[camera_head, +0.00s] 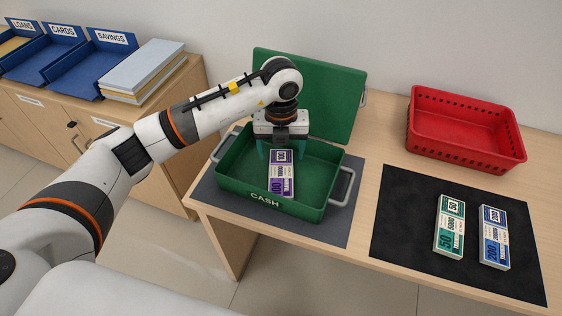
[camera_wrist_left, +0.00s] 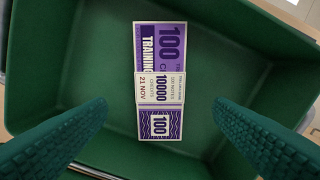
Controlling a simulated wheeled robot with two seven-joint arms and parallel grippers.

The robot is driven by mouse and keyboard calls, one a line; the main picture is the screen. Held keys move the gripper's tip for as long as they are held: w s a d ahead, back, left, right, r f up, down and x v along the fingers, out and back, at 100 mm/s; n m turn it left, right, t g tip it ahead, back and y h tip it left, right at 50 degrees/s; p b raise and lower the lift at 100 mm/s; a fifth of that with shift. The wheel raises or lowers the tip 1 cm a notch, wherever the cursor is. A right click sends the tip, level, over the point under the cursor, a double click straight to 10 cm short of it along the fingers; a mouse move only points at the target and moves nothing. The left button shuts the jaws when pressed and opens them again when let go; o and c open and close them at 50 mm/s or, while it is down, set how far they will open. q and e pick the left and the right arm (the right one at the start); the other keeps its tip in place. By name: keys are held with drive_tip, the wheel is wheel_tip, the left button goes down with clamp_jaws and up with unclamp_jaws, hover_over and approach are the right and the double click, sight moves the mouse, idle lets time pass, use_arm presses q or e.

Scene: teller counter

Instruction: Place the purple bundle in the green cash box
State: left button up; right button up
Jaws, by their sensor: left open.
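The purple bundle (camera_head: 281,175) lies inside the green cash box (camera_head: 232,185), near the middle. It also shows in the left wrist view (camera_wrist_left: 160,86), lying flat on the box floor between my two fingers but touching neither. The cash box stands open, its green lid (camera_head: 335,95) raised at the back and a CASH label on its front. My left gripper (camera_head: 280,153) is open and empty above the bundle, over the back part of the box; its green fingers also show in the left wrist view (camera_wrist_left: 160,135). My right gripper is not in view.
A dark mat (camera_head: 400,225) to the right holds a green bundle (camera_head: 449,227) and a blue bundle (camera_head: 494,237). A red basket (camera_head: 465,130) stands behind it. Blue labelled trays (camera_head: 90,65) and a paper stack (camera_head: 145,70) sit on the left cabinet.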

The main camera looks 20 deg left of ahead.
use_arm(q)
wheel_tip(320, 180, up, 6)
drive_tip(key=shift+f, duration=0.15)
drive_tip(key=shift+f, duration=0.1)
idle(0.5)
